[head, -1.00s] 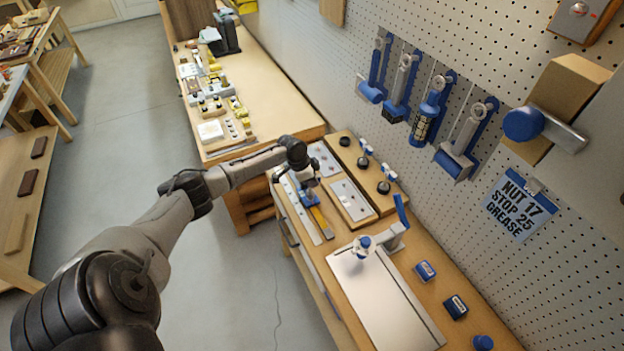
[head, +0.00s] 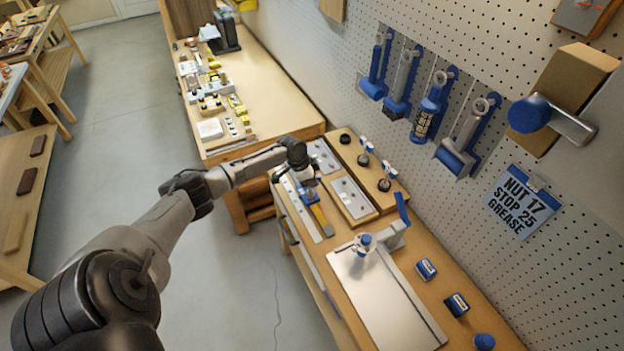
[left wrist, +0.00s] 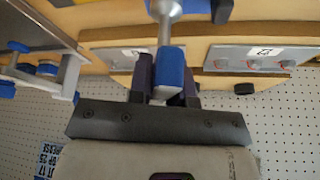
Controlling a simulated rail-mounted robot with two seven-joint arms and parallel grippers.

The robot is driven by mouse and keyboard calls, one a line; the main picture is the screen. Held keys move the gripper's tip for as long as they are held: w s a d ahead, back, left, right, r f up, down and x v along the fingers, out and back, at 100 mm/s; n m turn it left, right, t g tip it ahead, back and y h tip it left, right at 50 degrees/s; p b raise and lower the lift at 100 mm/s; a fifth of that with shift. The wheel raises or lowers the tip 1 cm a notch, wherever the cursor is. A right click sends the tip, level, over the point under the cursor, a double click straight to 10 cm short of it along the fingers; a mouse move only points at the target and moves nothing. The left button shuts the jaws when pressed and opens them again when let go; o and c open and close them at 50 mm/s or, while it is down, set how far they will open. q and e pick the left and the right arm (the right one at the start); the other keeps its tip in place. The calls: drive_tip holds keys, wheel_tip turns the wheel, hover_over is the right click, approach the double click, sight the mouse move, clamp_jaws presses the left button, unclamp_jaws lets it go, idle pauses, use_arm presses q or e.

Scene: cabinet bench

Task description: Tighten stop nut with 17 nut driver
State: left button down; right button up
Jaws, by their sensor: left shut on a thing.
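My left gripper (head: 308,184) is low over the far end of the bench, beside the plates with small fittings. In the left wrist view its dark fingers (left wrist: 167,88) are shut on a blue-handled tool (left wrist: 171,68) with a grey metal shaft, which looks like the nut driver. The shaft runs away from the fingers toward a blue part at the top edge; its tip and any nut there cannot be made out. A sign (head: 521,202) on the pegboard reads "NUT 17 STOP 25 GREASE". My right gripper is out of view.
A plate with small fittings (head: 352,198) lies on a wooden board right of the gripper. A yellow strip (head: 321,220) lies below it. Several blue-handled tools hang on the pegboard (head: 590,240). A blue-and-white stand (head: 388,237) and a bare pale plate (head: 385,300) are nearer.

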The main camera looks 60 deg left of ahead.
use_arm(q)
drive_tip(key=shift+f, duration=0.1)
idle(0.5)
drive_tip(key=shift+b, duration=0.4)
drive_tip(key=shift+m+h+b, duration=0.4)
drive_tip(key=shift+m+b, duration=0.5)
drive_tip(key=shift+m, duration=0.2)
drive_tip(key=shift+d, duration=0.1)
drive_tip(key=shift+m+g+b, duration=0.3)
